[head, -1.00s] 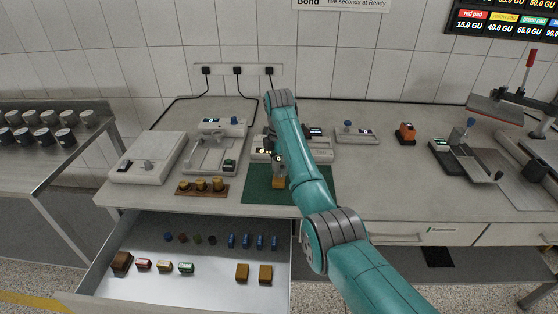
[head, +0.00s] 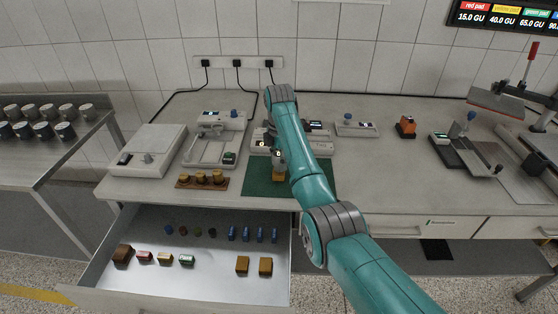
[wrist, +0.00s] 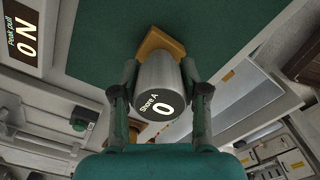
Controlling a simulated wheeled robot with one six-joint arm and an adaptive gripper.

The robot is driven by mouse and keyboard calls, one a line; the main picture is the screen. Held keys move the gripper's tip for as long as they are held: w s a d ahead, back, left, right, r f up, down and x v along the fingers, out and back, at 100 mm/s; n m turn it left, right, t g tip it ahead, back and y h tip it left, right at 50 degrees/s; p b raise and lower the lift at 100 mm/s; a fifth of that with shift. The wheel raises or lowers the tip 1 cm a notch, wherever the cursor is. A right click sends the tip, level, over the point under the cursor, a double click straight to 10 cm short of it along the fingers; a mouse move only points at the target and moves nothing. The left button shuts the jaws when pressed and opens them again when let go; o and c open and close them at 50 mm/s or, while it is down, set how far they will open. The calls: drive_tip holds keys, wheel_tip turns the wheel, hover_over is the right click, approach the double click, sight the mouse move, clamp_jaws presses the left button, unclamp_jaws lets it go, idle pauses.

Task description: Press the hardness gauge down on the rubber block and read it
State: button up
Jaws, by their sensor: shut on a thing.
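My gripper (wrist: 160,76) is shut on the hardness gauge (wrist: 157,92), a grey metal cylinder with a dark round face reading "Shore A 0" in the wrist view. Its fingers grip it from both sides. The tan rubber block (wrist: 160,42) lies on the green mat (wrist: 230,30), partly hidden behind the gauge. In the head view my gripper (head: 277,152) is over the mat (head: 257,178), with the block (head: 278,177) just below it. Whether the gauge touches the block cannot be told.
A wooden rack (head: 202,182) with several brass-coloured pieces stands left of the mat. An open drawer (head: 205,270) with small blocks and cylinders juts out below the bench. Grey instruments stand behind. The bench right of the mat has free room.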

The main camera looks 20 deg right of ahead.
drive_tip(key=shift+s+f, duration=0.1)
drive_tip(key=shift+f, duration=0.5)
idle(1.9)
drive_tip(key=shift+r, duration=0.1)
idle(0.5)
drive_tip(key=o, duration=1.2)
drive_tip(key=shift+c, duration=0.2)
drive_tip(key=shift+r, duration=0.1)
drive_tip(key=shift+r, duration=0.1)
